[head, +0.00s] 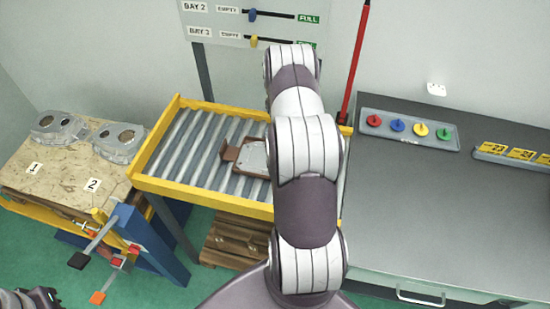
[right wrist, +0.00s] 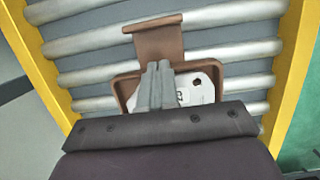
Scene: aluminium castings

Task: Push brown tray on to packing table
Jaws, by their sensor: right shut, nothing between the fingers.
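The brown tray (head: 231,153) lies on the roller conveyor (head: 200,140), partly hidden behind my right arm in the head view. A flat light-grey casting (head: 252,158) lies in it. In the right wrist view the tray (right wrist: 126,88) has a raised brown tab at its far end, and the casting (right wrist: 196,84) shows inside. My right gripper (right wrist: 160,70) is shut and empty, its fingers over the tray; contact cannot be told. The arm hides it in the head view. A dark part of my left gripper (head: 38,297) shows at the lower left corner. The grey packing table (head: 420,200) is at the right.
A yellow frame (head: 200,201) edges the conveyor. A wooden board (head: 60,170) at the left bears two castings and number labels. Coloured knobs on a grey strip (head: 410,130) and yellow number plates (head: 515,154) line the packing table's back. Its front surface is clear. A red pole (head: 355,65) stands behind.

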